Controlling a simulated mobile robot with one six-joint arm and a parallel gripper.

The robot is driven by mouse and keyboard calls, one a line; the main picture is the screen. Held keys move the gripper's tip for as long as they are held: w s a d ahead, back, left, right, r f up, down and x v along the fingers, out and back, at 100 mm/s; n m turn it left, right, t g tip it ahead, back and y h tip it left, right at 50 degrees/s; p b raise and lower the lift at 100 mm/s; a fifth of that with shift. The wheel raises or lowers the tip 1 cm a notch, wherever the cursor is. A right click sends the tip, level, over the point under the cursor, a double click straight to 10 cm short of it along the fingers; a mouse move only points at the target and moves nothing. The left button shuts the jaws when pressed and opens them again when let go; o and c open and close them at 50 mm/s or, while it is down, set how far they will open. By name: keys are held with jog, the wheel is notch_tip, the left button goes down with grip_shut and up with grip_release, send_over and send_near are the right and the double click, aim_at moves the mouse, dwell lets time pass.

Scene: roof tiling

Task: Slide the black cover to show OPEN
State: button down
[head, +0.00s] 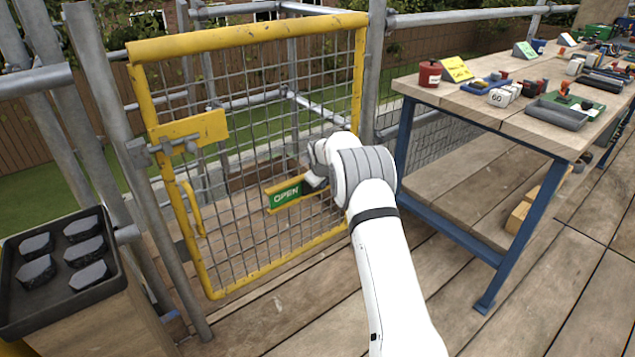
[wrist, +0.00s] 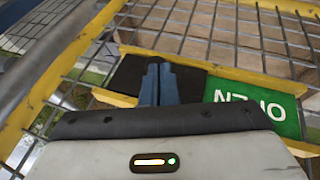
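A sign in a yellow frame (head: 268,206) hangs on the mesh of the yellow gate. In the wrist view the green face (wrist: 255,105) is upside down, to the right of the black cover (wrist: 126,75). In the head view the cover is mostly hidden behind my arm, to the right of the word. My gripper's blue fingers (wrist: 158,82) are close together at the middle of the cover, seemingly shut on its grip, which they hide.
The yellow gate (head: 247,48) has a latch plate (head: 188,128) on its left side. A black tray of dark pieces (head: 15,318) stands at lower left. A workbench (head: 470,100) with tools stands at right. The plank floor between is clear.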

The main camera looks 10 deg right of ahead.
jog(key=shift+a, duration=0.3)
jog(key=s+a+p+v, duration=0.1)
jog(key=a+p+v, duration=0.1)
jog(key=v, duration=1.1)
jog(key=shift+f+p, duration=0.3)
jog(key=shift+f, duration=0.1)
jog(key=shift+w, duration=0.1)
